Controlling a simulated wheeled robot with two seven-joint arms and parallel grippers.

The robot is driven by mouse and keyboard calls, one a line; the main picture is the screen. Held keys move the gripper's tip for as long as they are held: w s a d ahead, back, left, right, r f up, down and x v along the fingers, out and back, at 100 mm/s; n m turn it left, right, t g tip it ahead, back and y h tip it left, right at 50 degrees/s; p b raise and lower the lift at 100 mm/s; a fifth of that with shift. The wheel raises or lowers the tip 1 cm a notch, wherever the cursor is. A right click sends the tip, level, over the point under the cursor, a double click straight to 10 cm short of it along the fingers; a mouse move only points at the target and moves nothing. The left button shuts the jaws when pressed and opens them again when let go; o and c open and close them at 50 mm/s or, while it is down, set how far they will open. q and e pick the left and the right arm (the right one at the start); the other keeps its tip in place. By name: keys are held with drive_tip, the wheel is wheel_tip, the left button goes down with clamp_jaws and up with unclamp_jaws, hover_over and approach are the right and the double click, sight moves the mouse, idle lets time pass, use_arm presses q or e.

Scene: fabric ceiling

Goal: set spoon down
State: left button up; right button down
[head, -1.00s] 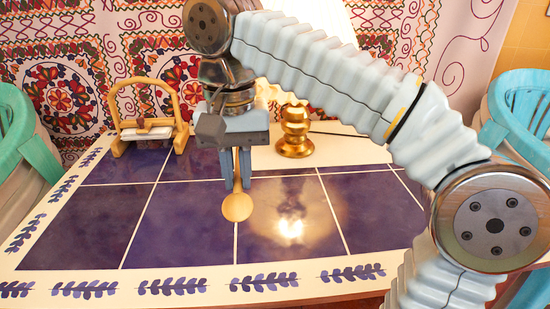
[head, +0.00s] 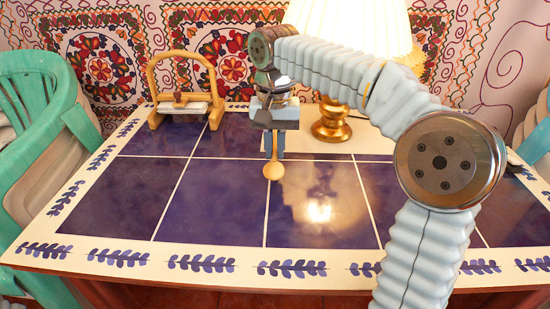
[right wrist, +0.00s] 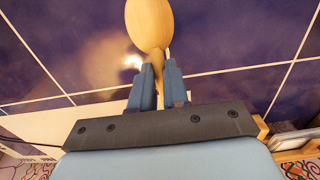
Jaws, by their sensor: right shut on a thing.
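The wooden spoon (head: 273,170) is held bowl down over the blue tiled table top (head: 225,213). My right gripper (head: 274,150) is shut on its handle, and its blue fingers point down. In the right wrist view the spoon's bowl (right wrist: 150,24) sticks out past the two fingers (right wrist: 158,78), with the handle between them. The fingers hide part of the handle. I cannot tell whether the bowl touches the tiles. My left gripper is not in view.
A brass lamp (head: 331,123) with a pale shade stands just right of the gripper. A wooden-handled holder (head: 157,82) stands at the back left. The front and left tiles are clear. A green chair (head: 42,75) stands at the left.

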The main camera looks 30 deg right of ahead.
sight(275, 152)
drive_tip(key=f, duration=0.3)
drive_tip(key=shift+w+d+f, duration=0.1)
drive_tip(key=shift+w+f, duration=0.1)
drive_tip(key=shift+f, duration=0.1)
drive_tip(key=shift+f, duration=0.2)
drive_tip(key=c, duration=1.1)
unclamp_jaws()
drive_tip(key=shift+r, duration=0.1)
